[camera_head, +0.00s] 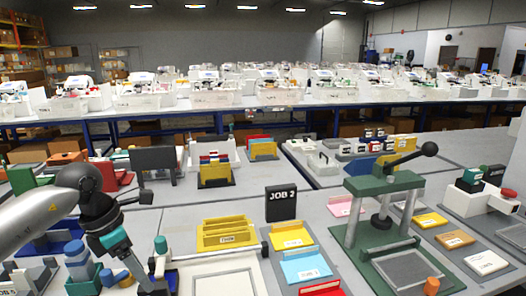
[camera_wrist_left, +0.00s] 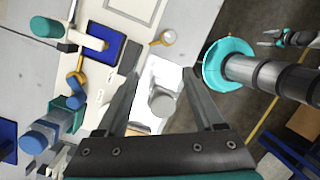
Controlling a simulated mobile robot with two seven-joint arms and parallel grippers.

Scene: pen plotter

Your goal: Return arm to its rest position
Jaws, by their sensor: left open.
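My left gripper (camera_head: 150,288) comes in from the left in the head view, pointing down beside the white framed plotter bed (camera_head: 222,283). In the left wrist view its two dark fingers (camera_wrist_left: 165,98) stand apart, with nothing gripped. A pale rounded part (camera_wrist_left: 161,101) shows below and between the fingers; I cannot tell how far beneath them it is. A dark and teal arm end that looks like my right gripper (camera_wrist_left: 285,39) shows small at the upper right of the wrist view; its jaw opening is unclear.
Blue and green cylindrical pieces (camera_head: 76,257) stand close to the left gripper. A yellow tray (camera_head: 229,232), a JOB 2 sign (camera_head: 282,203) and a green press (camera_head: 383,212) are to the right. Open floor (camera_wrist_left: 222,118) shows beyond the table edge.

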